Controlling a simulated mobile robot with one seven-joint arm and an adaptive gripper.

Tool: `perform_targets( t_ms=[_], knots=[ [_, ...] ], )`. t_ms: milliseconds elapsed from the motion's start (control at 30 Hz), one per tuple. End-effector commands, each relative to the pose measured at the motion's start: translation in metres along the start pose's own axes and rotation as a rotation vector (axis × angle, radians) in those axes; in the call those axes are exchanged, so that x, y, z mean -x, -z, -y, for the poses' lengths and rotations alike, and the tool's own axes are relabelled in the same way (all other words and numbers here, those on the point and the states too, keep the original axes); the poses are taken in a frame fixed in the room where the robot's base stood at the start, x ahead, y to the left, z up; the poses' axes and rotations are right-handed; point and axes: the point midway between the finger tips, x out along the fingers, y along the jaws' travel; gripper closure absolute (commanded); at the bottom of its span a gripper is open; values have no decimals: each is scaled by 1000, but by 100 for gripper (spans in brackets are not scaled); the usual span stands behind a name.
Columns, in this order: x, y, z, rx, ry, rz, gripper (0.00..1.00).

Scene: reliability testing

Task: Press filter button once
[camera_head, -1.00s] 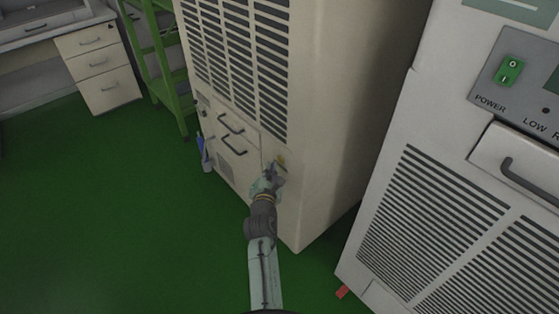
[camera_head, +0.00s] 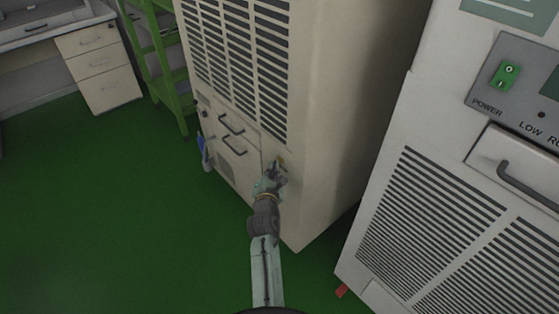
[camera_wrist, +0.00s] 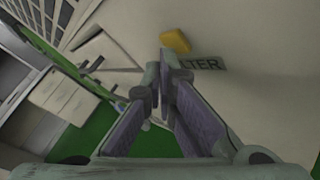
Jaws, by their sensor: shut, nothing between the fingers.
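The yellow filter button (camera_wrist: 175,40) sits on the beige cabinet's panel, just beyond my fingertips in the wrist view. The label beside it (camera_wrist: 205,64) reads "TER"; my fingers hide its first letters. My gripper (camera_wrist: 165,72) is shut and empty, its tips close together just below the button in the picture. I cannot tell whether they touch the panel. In the head view my gripper (camera_head: 277,170) is at the lower front of the beige cabinet (camera_head: 325,130) and covers most of the button (camera_head: 281,160).
Two dark handles (camera_head: 233,135) are on the cabinet left of my gripper. A blue and white bottle (camera_head: 204,150) stands beside the cabinet. A white machine (camera_head: 400,140) with a green power switch (camera_head: 507,72) stands at the right. Green floor (camera_head: 120,220) is clear at the left.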

Motion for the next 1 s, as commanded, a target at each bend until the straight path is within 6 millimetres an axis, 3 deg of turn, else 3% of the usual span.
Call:
perform_targets(
  t_ms=[1000],
  knots=[
    [-5,-4,4,0,1,0,100]
  ],
)
